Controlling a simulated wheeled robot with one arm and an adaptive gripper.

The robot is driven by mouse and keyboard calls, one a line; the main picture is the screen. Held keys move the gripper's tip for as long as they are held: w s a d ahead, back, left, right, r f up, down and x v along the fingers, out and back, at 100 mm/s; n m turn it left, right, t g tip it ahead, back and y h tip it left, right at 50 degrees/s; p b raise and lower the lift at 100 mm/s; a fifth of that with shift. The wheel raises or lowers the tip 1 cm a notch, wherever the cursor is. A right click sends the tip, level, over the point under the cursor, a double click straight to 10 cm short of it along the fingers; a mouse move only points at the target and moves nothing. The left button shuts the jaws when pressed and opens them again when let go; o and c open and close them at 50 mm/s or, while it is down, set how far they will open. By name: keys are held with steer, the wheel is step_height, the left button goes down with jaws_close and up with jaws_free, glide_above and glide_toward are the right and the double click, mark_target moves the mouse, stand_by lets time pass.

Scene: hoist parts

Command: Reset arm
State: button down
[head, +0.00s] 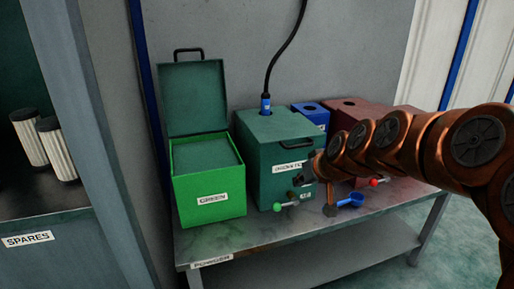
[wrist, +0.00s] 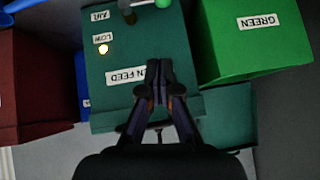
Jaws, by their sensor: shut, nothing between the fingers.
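My arm reaches in from the right in the head view. My gripper (head: 308,174) is in front of the dark green feed box (head: 270,150), close to its front label. In the wrist view, turned upside down, my gripper (wrist: 159,72) has its fingers together with nothing between them. They overlap the label ending in "N FEED" (wrist: 126,77). I cannot tell whether the fingers touch the box. A pale lamp (wrist: 103,49) glows by the "LOW" label. A green-tipped lever (head: 279,206) sticks out at the box's lower front.
A bright green box (head: 209,196) marked "GREEN" stands left with its lid up. A black cable with a blue plug (head: 265,103) enters the feed box top. Blue (head: 311,112) and dark red (head: 350,106) boxes stand right. A blue scoop (head: 351,200) is at the bench's (head: 235,241) front.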

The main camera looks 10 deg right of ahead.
steer(key=s+a+r+g+p, duration=0.2)
steer(key=s+r+g+p, duration=0.1)
steer(key=s+r+p, duration=0.4)
steer(key=s+a+r+g+h+p, duration=0.1)
steer(key=s+a+r+g+p, duration=0.2)
steer(key=s+r+p, duration=0.5)
steer(key=s+a+r+g+h+p, duration=0.1)
steer(key=s+a+r+g+p, duration=0.2)
steer(key=s+r+p, duration=0.4)
steer(key=shift+s+r+g+p, duration=0.35)
steer(key=shift+s+g+p, duration=0.25)
steer(key=shift+s+p, duration=4.85)
steer(key=shift+s+b, duration=0.55)
